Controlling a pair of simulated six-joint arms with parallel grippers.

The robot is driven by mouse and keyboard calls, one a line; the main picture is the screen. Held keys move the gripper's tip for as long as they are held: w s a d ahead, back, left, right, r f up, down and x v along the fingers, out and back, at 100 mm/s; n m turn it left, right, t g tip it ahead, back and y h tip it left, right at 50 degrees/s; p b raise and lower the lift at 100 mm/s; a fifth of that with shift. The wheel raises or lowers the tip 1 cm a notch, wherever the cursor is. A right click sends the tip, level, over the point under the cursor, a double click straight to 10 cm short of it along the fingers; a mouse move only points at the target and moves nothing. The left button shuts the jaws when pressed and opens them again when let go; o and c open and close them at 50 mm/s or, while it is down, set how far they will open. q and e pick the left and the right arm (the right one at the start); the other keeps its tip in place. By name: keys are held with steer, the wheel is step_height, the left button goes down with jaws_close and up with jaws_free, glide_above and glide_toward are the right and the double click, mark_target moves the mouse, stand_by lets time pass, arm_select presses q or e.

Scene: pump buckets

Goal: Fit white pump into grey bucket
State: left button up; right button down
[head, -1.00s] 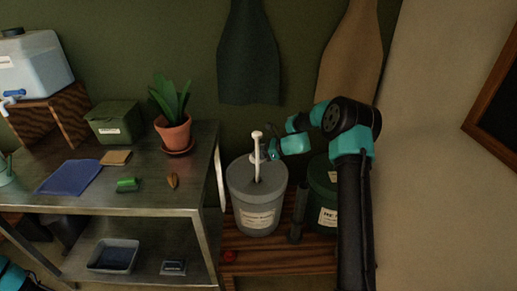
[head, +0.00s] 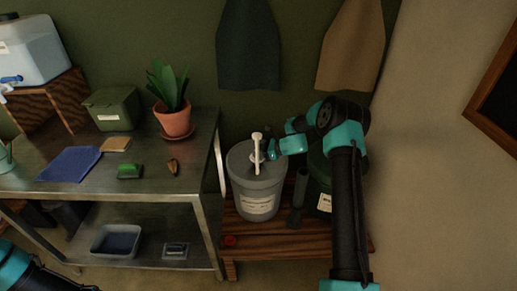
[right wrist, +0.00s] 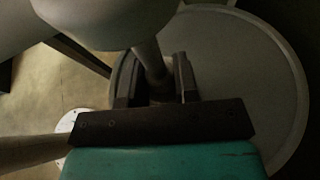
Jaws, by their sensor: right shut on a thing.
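The white pump (head: 257,160) is upright over the lid of the grey bucket (head: 257,200), its spout pointing toward the head camera. My right gripper (head: 271,151) reaches in from the right and is shut on the pump's stem below its head. In the right wrist view the fingers (right wrist: 157,82) close around the white pump (right wrist: 150,55), with the grey bucket's round lid (right wrist: 235,65) just beneath. The pump's lower end is hidden, so I cannot tell whether it is fully seated. My left gripper is out of view; only part of my left arm shows at lower left.
The grey bucket stands on a wooden bench (head: 285,240). A dark green bucket (head: 324,196) and a dark upright tube (head: 298,197) stand right of it. A metal table (head: 135,185) with a potted plant (head: 172,117) is on the left.

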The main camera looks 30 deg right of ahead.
steer(key=shift+f, duration=1.85)
steer(key=shift+f, duration=0.4)
steer(key=c, duration=0.8)
jaws_free()
steer(key=v, duration=1.7)
steer(key=shift+s+d, duration=0.1)
steer(key=shift+s, duration=0.05)
